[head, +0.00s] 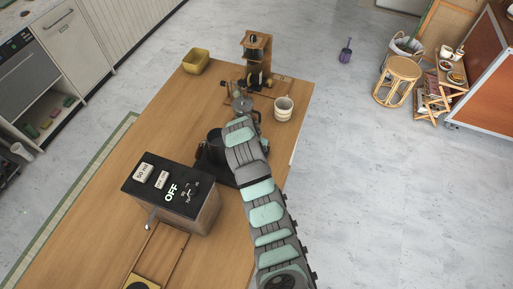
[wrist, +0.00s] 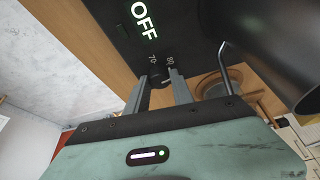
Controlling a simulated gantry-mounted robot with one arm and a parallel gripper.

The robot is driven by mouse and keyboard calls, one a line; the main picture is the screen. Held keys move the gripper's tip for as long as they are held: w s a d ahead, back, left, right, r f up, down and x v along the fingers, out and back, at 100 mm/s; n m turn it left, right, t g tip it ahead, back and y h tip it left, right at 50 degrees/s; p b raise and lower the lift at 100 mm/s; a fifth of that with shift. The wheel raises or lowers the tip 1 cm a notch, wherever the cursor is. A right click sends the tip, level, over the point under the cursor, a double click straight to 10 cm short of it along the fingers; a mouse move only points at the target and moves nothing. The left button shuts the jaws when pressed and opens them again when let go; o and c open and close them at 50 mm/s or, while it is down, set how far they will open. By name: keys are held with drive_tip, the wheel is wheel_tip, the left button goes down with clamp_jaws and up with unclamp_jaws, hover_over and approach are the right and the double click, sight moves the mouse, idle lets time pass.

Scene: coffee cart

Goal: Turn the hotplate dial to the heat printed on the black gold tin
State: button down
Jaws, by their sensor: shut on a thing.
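In the wrist view, my gripper (wrist: 162,74) has its two grey fingers on either side of a small dark dial (wrist: 159,82) and is shut on it. The dial is on a black panel (wrist: 182,25). Pale marks 70 and 90 show beside it, and a lit display (wrist: 144,20) reads OFF.
A wooden stand (head: 256,50) and a yellow bowl (head: 196,61) are at the far end. The table's left side is clear.

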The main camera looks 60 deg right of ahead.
idle(0.3)
drive_tip(key=c, duration=1.1)
unclamp_jaws()
drive_tip(key=p+v, duration=0.3)
drive_tip(key=v, duration=0.7)
drive_tip(key=shift+r+p, duration=0.35)
drive_tip(key=shift+r, duration=0.05)
drive_tip(key=shift+a, duration=0.15)
